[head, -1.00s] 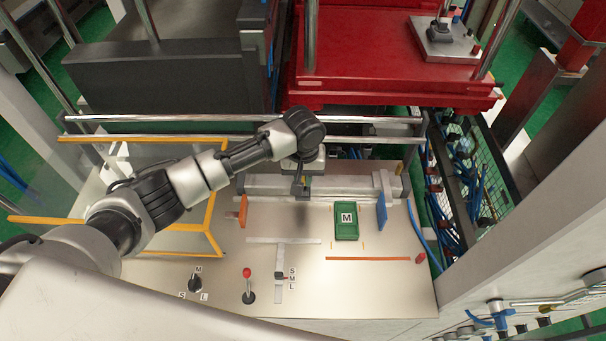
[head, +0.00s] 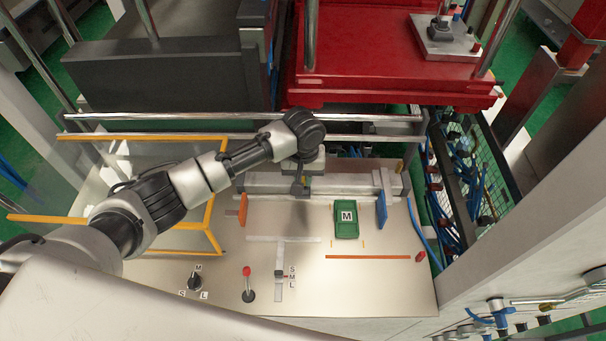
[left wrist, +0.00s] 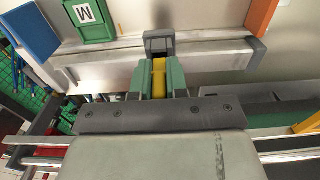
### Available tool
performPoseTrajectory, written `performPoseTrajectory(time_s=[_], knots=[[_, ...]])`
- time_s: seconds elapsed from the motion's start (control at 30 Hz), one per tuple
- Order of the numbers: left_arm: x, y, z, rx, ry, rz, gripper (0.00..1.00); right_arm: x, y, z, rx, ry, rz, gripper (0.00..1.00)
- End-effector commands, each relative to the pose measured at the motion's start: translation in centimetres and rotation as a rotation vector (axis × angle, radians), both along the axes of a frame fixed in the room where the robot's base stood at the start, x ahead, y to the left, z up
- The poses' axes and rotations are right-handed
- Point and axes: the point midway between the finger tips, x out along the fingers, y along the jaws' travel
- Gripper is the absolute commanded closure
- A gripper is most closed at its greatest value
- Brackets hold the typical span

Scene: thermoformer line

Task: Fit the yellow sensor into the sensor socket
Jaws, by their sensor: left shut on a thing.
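My left gripper (left wrist: 158,82) is shut on the yellow sensor (left wrist: 159,74), which shows as a yellow strip between its two green fingers in the left wrist view. Beyond the fingertips is a dark grey block (left wrist: 159,42), seemingly the sensor socket, at the pale rail. The sensor's far end lines up with this block and meets its edge in the picture; I cannot tell whether it is inside. In the head view the left gripper (head: 303,178) points down at the rail, and its hand hides most of the sensor. My right gripper is not in view.
A green box marked M (head: 346,221) lies right of the gripper, near a blue plate (head: 381,210). An orange plate (head: 243,210) stands to the left. A long metal bar (head: 370,140) crosses behind the arm.

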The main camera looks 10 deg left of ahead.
Motion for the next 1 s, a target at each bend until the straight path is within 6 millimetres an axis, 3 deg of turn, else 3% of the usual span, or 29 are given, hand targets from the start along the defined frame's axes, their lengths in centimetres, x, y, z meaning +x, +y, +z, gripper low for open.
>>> performPoseTrajectory(time_s=[0.43,0.47,0.63,1.0], knots=[[0.0,0.0,-1.2,0.0,0.001,-0.001,1.0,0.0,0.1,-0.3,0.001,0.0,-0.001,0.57],[0.0,0.0,-1.1,0.0,0.001,-0.001,0.83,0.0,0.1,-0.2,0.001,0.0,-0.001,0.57],[0.0,0.0,-1.1,0.0,0.001,-0.001,0.57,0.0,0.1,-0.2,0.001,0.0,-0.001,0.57],[0.0,0.0,-0.6,-0.001,-0.001,0.0,0.56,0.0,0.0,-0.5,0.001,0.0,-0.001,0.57]])
